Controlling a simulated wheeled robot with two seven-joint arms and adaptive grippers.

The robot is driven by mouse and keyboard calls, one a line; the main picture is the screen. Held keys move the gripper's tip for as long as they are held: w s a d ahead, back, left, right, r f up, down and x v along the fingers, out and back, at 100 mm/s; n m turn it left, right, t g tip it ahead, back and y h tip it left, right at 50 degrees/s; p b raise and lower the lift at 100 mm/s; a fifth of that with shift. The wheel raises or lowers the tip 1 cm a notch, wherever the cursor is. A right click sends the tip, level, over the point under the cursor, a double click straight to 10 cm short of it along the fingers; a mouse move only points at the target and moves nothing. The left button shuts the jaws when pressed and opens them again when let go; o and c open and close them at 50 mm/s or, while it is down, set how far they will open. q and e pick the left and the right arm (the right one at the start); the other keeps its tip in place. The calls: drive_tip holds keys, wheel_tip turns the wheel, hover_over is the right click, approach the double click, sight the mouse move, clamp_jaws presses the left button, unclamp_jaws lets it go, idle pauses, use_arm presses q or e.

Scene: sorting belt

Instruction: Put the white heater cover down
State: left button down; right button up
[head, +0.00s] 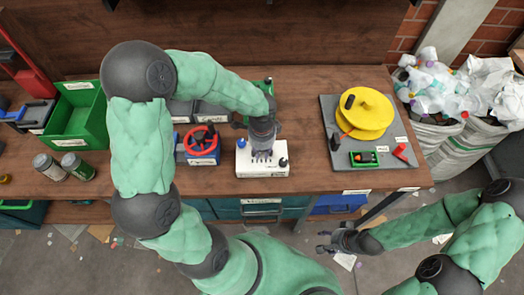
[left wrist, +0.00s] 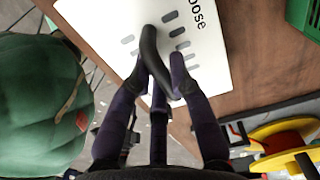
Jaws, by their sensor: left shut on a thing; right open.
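The white heater cover (head: 246,164) is at the front edge of the wooden workbench, near the middle of the head view. In the left wrist view it is a white panel (left wrist: 208,80) with dark slots, partial lettering and a black curved handle (left wrist: 150,50). My left gripper (head: 262,156) points down over the cover; in the left wrist view its fingers (left wrist: 160,75) are shut on the handle. I cannot tell whether the cover touches what is under it. My right gripper (head: 324,241) is open and empty, below and right of the bench's front edge.
A red valve wheel (head: 201,140) stands just left of the cover. A grey board (head: 334,127) with a yellow reel (head: 366,112) lies to the right, past a strip of bare bench. A green bin (head: 82,115) and two cans (head: 77,166) are at the left.

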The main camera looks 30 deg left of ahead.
use_arm(q)
drive_tip(key=shift+f, duration=0.2)
drive_tip(key=c, duration=1.1)
unclamp_jaws()
drive_tip(key=shift+c, duration=0.2)
drive_tip(key=shift+r, duration=0.1)
wheel_tip(320, 180, up, 12)
drive_tip(key=p, duration=0.4)
drive_tip(key=shift+r, duration=0.15)
